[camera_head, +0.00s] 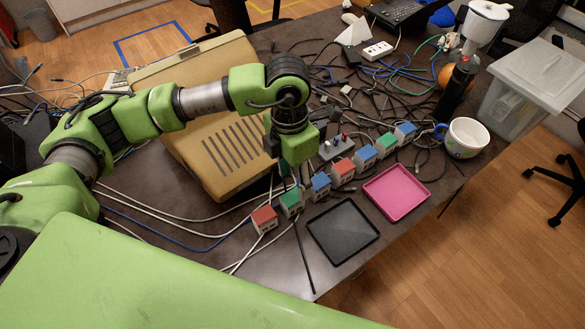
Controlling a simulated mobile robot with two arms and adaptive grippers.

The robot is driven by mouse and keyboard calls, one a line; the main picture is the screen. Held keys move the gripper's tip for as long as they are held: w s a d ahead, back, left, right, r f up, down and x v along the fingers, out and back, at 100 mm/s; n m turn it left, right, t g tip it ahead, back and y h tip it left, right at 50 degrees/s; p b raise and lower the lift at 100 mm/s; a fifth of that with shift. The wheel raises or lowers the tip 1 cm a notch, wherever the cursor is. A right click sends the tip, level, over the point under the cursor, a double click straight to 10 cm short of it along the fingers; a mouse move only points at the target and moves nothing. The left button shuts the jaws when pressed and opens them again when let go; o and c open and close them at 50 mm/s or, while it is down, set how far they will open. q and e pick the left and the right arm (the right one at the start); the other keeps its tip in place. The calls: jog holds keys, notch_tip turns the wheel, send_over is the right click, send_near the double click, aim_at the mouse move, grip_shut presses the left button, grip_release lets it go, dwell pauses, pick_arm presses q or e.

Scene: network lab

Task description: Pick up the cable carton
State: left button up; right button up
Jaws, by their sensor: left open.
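A row of small white cartons with coloured tops runs diagonally over the dark table. I see a red-topped carton (264,219) at the near end, a green-topped one (291,202), a blue-topped one (320,186), a red-topped one (342,171) and more towards the back right. I cannot tell which one is the cable carton. My left gripper (300,178) points down over the left part of this row, open. Its dark fingers partly hide the cartons behind it, and nothing shows held between them. My right gripper is not in view.
A black tray (342,233) and a pink tray (396,192) lie in front of the row. A large beige slotted case (190,155) lies behind my left arm. A mug (463,138), dark bottle (458,84) and loose cables crowd the right and back. The near table edge is close.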

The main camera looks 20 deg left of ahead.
aim_at(292, 197)
pick_arm(q)
jog(key=shift+y, duration=0.3)
jog(key=f, duration=0.2)
jog(key=a+f+p, duration=0.1)
jog(key=f, duration=0.2)
jog(key=w+f, duration=0.1)
jog(key=f, duration=0.1)
jog(key=shift+a+f+p, duration=0.15)
jog(key=shift+a+p, duration=0.15)
jog(key=shift+p, duration=0.1)
jog(key=f, duration=0.1)
jog(key=f+p, duration=0.1)
jog(key=f, duration=0.1)
jog(key=f+p, duration=0.1)
jog(key=shift+w+d+f, duration=0.25)
jog(key=shift+w+d, duration=0.05)
jog(key=shift+w+f, duration=0.1)
jog(key=shift+f, duration=0.5)
jog(key=c, duration=1.3)
